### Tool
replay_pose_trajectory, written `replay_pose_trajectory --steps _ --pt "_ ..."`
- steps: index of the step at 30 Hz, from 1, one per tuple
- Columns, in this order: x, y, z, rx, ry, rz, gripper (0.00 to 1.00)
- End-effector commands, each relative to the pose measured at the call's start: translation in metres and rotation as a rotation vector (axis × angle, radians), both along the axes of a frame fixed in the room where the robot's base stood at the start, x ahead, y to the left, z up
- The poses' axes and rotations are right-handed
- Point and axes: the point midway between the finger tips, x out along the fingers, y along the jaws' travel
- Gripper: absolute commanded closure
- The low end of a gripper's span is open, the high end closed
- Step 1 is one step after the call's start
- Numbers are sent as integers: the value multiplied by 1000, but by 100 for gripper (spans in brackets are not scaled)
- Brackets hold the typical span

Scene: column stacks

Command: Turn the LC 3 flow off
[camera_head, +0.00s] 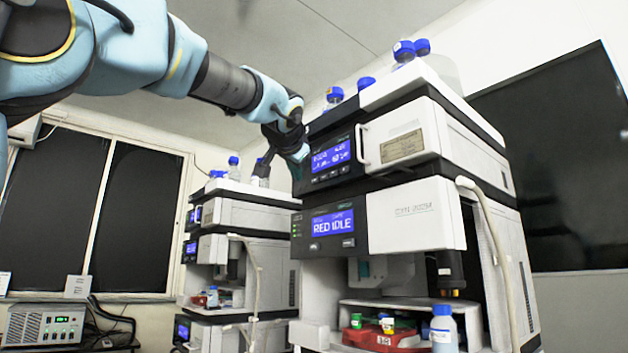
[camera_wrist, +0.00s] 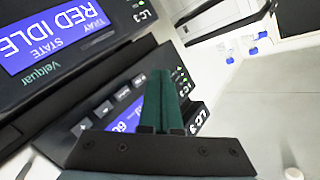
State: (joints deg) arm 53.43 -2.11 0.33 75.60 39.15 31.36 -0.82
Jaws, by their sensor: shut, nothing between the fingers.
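The near column stack carries an upper module with a lit blue screen (camera_head: 331,155) and small buttons below it. In the head view my gripper (camera_head: 299,155) is at the panel's left edge.
Below is a module whose screen (camera_head: 333,222) reads RED IDLE, also labelled LC 3 (camera_wrist: 145,11). A white handle (camera_head: 361,144) sticks out right of the upper screen. Blue-capped bottles (camera_head: 404,52) stand on top. A second stack (camera_head: 238,215) is behind left.

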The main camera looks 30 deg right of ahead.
Motion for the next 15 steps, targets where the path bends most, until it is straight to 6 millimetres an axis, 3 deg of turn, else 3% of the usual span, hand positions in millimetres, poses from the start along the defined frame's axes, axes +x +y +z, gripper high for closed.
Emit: replay_pose_trajectory --steps 6,15 --pt "4 -19 -1 0 0 0 100" --pt "4 -23 0 -1 0 0 100"
